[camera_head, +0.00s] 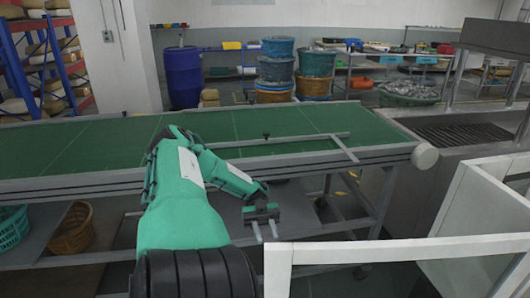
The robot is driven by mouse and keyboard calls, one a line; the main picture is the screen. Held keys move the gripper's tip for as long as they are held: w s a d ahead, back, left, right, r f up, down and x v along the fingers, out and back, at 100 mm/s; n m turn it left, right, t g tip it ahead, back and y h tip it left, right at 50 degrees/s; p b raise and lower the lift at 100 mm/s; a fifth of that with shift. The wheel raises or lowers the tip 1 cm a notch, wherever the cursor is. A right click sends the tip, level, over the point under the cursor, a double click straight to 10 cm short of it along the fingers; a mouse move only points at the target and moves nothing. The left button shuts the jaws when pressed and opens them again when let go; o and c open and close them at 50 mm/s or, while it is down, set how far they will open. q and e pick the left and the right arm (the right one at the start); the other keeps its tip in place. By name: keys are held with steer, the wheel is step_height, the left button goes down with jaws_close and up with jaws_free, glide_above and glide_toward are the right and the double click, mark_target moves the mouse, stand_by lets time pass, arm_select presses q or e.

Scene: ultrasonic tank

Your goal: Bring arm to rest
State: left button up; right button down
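My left arm comes up from the bottom of the head view, green with a black lower section, and bends to the right. Its gripper (266,233) hangs in front of the conveyor's near edge, pointing down. Its two fingers are apart with nothing between them. My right gripper is not in the view. No task object is held.
A green conveyor belt (80,145) with a grey frame runs across the middle, empty of goods. White panels (485,215) stand close at the right, by a metal grate (465,134). Baskets (74,228) sit below the belt. A blue barrel (183,78) and stacked tubs (276,68) are behind.

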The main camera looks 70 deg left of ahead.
arm_select(q)
steer(key=shift+w+a, duration=0.1)
steer(key=shift+a, duration=0.7)
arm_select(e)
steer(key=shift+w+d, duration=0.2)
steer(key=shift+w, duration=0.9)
